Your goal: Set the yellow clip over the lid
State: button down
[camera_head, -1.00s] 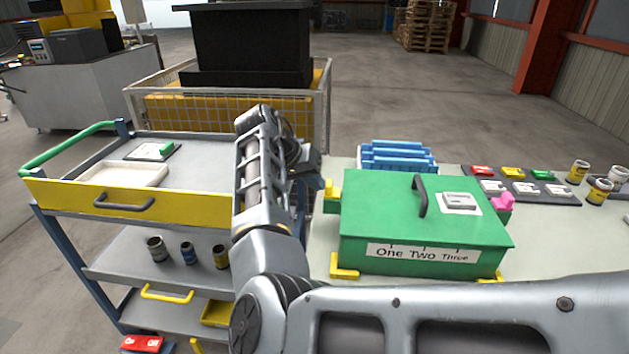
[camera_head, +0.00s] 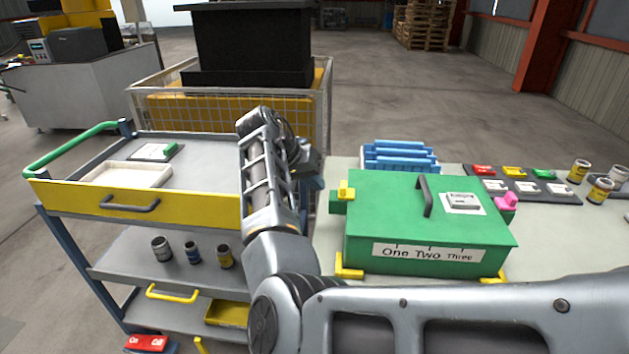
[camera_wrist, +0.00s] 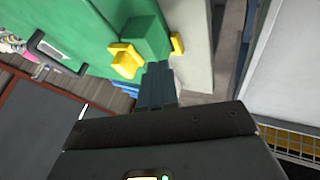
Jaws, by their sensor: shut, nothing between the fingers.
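The green box has a green lid (camera_head: 400,195) with a dark handle. The yellow clip (camera_head: 346,190) sits at the lid's left edge, above a green block on the box's side. In the wrist view, the clip (camera_wrist: 125,60) lies beside the green block (camera_wrist: 145,38) and reaches to the lid's edge; whether it grips the lid is unclear. My gripper (camera_wrist: 158,68) is shut and empty, with its fingertips close to the green block and clip. I cannot tell whether they touch. In the head view my arm mostly hides the gripper.
A pink clip (camera_head: 506,201) is on the box's right side. Yellow corner brackets (camera_head: 348,267) stand at the box's base. Blue racks (camera_head: 400,157) are behind it. A trolley (camera_head: 110,200) stands left, with a wire cage (camera_head: 230,110) behind. Cans and a label panel are at right.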

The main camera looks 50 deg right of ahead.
jog(key=b+v, duration=0.1)
jog(key=v, duration=0.9)
jog(key=shift+b, duration=0.4)
jog(key=shift+a, duration=0.1)
